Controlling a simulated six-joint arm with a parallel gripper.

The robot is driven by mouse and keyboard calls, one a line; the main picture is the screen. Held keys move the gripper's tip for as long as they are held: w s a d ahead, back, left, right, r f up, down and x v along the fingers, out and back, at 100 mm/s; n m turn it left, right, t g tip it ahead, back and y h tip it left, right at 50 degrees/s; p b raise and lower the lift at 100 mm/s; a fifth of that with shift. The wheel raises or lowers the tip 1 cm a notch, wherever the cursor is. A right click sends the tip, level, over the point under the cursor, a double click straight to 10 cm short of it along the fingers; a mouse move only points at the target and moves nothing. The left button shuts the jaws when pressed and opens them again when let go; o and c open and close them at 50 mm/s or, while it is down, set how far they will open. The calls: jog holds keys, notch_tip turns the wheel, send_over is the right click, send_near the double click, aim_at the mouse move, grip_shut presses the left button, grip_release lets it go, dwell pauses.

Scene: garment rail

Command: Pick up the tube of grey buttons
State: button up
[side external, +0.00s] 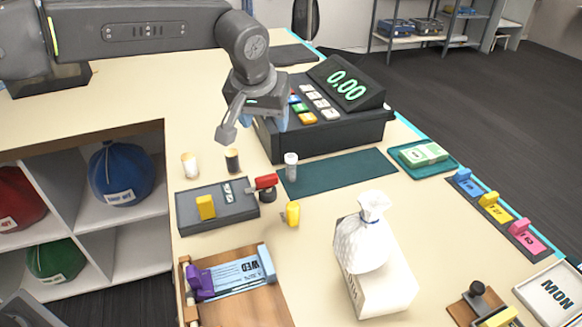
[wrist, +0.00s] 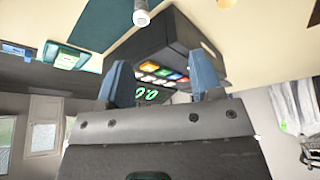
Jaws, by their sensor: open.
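The tube that looks grey (side external: 291,166), with a pale cap, stands upright on the near edge of the dark green mat (side external: 345,176). In the wrist view a pale tube (wrist: 142,12) at the top edge, beside the mat, appears to be the same one, partly cut off. A white-and-tan tube (side external: 190,165) and a dark tube with a pale cap (side external: 232,160) stand to its left. My gripper (wrist: 163,78) is open and empty, its blue fingers apart in front of the register. In the side view it hangs above and away from the tubes, fingers mostly hidden.
The black cash register (side external: 325,135) stands behind the mat. A grey box with a yellow block (side external: 206,207), a red-headed tool (side external: 266,183) and a yellow piece (side external: 292,213) lie nearby. A white bag (side external: 362,240) stands in front. The tabletop between tubes is clear.

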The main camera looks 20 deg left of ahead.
aim_at(291, 157)
jog(key=w+d+f, duration=0.1)
jog(key=f, duration=0.2)
jog(key=w+f, duration=0.2)
jog(key=f, duration=0.2)
jog(key=w+d+f, duration=0.1)
jog(key=w+f, duration=0.1)
jog(key=f, duration=0.1)
jog(key=shift+w+d+f, duration=0.1)
jog(key=shift+d+f, duration=0.05)
jog(key=shift+d, duration=0.2)
jog(key=shift+a+x, duration=0.2)
jog(key=shift+x, duration=2.7)
jog(key=shift+w, duration=0.15)
jog(key=c, duration=1)
